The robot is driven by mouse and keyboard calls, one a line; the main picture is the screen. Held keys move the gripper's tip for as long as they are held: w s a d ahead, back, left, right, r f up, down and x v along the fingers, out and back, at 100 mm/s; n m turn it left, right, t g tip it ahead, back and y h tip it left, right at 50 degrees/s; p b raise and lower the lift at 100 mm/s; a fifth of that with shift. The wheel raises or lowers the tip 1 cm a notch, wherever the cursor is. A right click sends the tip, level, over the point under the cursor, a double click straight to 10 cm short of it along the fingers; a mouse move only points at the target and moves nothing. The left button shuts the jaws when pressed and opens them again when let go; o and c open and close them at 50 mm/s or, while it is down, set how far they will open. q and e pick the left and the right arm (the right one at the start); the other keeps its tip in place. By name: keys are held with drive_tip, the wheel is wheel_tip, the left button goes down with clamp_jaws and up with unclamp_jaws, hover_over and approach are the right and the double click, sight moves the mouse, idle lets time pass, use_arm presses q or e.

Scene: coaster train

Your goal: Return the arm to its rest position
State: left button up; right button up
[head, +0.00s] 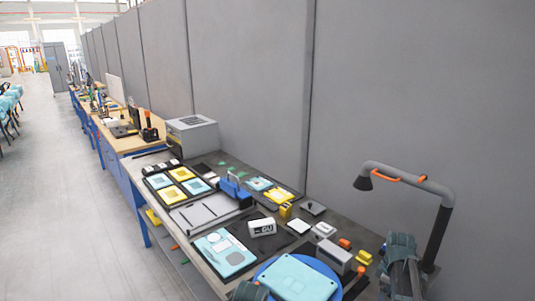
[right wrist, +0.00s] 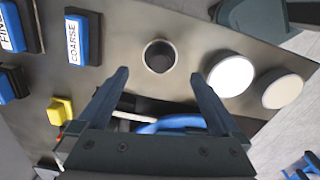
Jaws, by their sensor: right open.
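My right gripper (right wrist: 160,80) is open in the right wrist view, with its two dark fingers spread and nothing visible between them. Past the fingertips is a grey bench surface with a round dark hole or cup (right wrist: 159,56). A small dark part at the bottom edge of the head view seems to be my left arm; my left gripper is not seen.
A light blue plate lies on a round blue base (head: 330,269) at the bench front. Blue blocks labelled COARSE (right wrist: 79,38) and FINE (right wrist: 12,28), a yellow block (right wrist: 60,110) and white discs (right wrist: 230,74) surround the gripper.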

wheel_tip(320, 180, up, 6)
drive_tip(key=p, duration=0.5)
wheel_tip(320, 180, down, 13)
drive_tip(key=b, duration=1.3)
wheel_tip(320, 180, up, 4)
drive_tip(key=p, duration=0.4)
drive_tip(key=shift+r, duration=0.2)
drive_tip(key=s+a, duration=0.2)
drive_tip(key=a, duration=0.2)
drive_tip(key=s+a+r+p, duration=0.1)
drive_tip(key=s+a, duration=0.1)
drive_tip(key=a, duration=0.3)
drive_tip(key=s+a, duration=0.3)
drive_tip(key=a, duration=0.2)
drive_tip(key=shift+a+r+p, duration=0.15)
drive_tip(key=shift+r+p, duration=0.05)
drive_tip(key=shift+p, duration=0.2)
drive_tip(key=shift+w, duration=0.1)
